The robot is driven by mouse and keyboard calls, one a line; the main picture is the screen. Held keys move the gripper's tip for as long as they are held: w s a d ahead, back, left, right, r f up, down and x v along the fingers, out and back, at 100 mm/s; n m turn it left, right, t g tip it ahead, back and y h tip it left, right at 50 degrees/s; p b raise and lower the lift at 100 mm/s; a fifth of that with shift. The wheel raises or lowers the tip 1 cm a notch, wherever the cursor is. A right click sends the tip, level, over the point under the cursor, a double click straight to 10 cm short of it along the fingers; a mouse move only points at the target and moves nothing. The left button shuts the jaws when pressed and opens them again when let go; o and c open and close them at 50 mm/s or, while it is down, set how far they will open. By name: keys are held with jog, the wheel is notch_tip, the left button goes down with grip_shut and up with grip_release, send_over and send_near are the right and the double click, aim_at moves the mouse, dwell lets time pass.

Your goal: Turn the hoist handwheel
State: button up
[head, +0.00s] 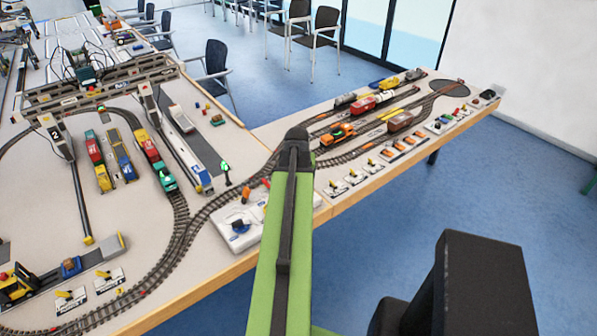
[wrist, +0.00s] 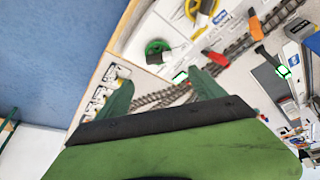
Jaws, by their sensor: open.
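In the wrist view, a green handwheel (wrist: 157,50) with a dark part beside it sits on a white control panel near the table edge. A yellow handwheel (wrist: 200,8) is at the top, cut by the frame. Their labels are too small to read, so I cannot tell which is the hoist handwheel. My gripper (wrist: 160,78) is open and empty, its two green fingers apart and pointing toward the panel. In the head view, the white control panel (head: 240,236) shows left of my green arm, which hides part of it. My fingers are hidden there.
Railway track (head: 180,235) curves past the panel. A signal post (head: 226,176) with a green light stands close by. Red and orange levers (wrist: 215,58) lie near the wheels. A gantry crane (head: 110,82) stands at back left. Open blue floor (head: 370,235) lies right.

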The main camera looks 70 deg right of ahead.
jog(key=p+v, duration=0.3)
jog(key=v, duration=0.3)
jog(key=shift+p, duration=0.4)
dwell(0.6)
